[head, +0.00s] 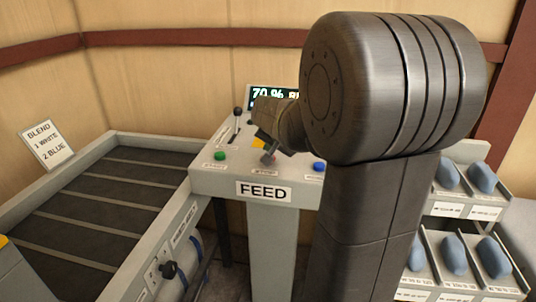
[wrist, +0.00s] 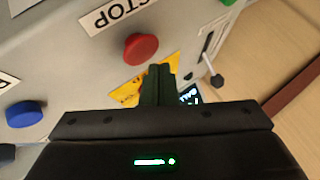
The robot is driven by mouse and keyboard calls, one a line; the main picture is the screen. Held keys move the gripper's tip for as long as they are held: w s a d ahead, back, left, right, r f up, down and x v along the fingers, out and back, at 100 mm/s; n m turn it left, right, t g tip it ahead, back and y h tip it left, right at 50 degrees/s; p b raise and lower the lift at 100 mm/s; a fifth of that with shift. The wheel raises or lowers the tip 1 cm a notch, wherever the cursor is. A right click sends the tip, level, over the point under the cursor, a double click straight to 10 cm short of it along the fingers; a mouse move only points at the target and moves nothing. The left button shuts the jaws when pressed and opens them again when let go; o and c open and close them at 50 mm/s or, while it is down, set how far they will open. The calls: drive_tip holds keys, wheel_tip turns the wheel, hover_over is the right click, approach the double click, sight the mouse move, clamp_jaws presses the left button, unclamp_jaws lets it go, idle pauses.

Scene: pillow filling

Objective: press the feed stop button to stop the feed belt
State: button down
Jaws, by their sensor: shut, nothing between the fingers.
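The red stop button (wrist: 141,48) sits on the grey panel beside a white label reading STOP (wrist: 117,14). In the wrist view my gripper (wrist: 160,68) is shut and empty. Its fingertips are close beside the red button, over the yellow warning sticker (wrist: 128,88); I cannot tell their height above the panel. In the head view my gripper (head: 268,158) is over the middle of the FEED panel (head: 205,182) and hides the red button. The feed belt (head: 90,205) is dark with pale cross strips and looks empty.
A green button (head: 220,155) and a blue button (head: 319,167) flank the middle of the panel. A black lever (head: 237,113) and a lit display (head: 262,93) stand behind. Blue pillows (head: 453,254) lie in bins at the right. My arm covers much of the right side.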

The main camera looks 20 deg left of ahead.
drive_tip(key=shift+r, duration=0.1)
wheel_tip(320, 180, up, 5)
drive_tip(key=p, duration=0.4)
idle(0.3)
idle(0.7)
